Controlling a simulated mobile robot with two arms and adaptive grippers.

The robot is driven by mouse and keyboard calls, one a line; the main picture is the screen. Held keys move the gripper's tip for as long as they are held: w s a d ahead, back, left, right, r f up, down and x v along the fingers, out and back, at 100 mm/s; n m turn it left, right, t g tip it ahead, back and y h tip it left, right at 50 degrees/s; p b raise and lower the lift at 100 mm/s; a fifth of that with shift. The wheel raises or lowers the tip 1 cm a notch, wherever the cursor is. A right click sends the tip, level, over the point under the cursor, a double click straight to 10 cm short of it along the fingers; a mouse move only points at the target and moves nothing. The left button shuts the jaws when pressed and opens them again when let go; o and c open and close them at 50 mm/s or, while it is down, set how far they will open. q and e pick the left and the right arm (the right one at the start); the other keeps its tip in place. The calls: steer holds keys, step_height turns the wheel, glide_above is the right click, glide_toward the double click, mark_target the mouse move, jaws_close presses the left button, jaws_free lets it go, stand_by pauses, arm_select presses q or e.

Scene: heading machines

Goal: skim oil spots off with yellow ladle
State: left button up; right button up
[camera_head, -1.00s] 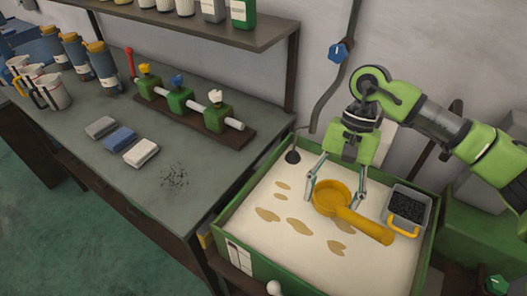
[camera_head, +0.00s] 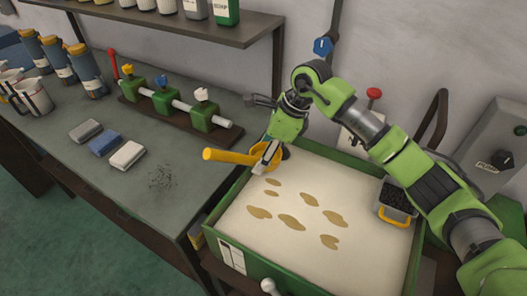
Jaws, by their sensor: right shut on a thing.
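The yellow ladle (camera_head: 228,156) is in my right gripper (camera_head: 265,163), over the back left corner of the green tank (camera_head: 230,207). Its handle points left, past the tank's rim and above the bench edge. Its bowl is partly hidden by the gripper fingers, so I cannot tell whether it holds anything. Several brown oil spots (camera_head: 292,222) float on the pale liquid (camera_head: 335,195), in the left and middle part of the tank. The gripper is clear of the spots. My left gripper is out of view.
A grey container (camera_head: 396,200) of black granules with a yellow handle sits at the tank's right side. The bench (camera_head: 190,190) at left bears a valve manifold (camera_head: 165,103), several blocks and jugs. A shelf (camera_head: 170,32) overhangs it. A control box (camera_head: 495,140) is on the right.

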steer(key=shift+f+b, duration=2.7)
steer(key=shift+f, duration=2.9)
steer(key=shift+s+d+p, duration=1.9)
steer(key=shift+s+d, duration=1.65)
steer(key=shift+d, duration=1.7)
steer(key=shift+s+d+p, duration=1.85)
steer(key=shift+s+d, duration=1.65)
steer(key=shift+d, duration=1.75)
step_height(320, 180, up, 12)
steer(key=p, duration=0.6)
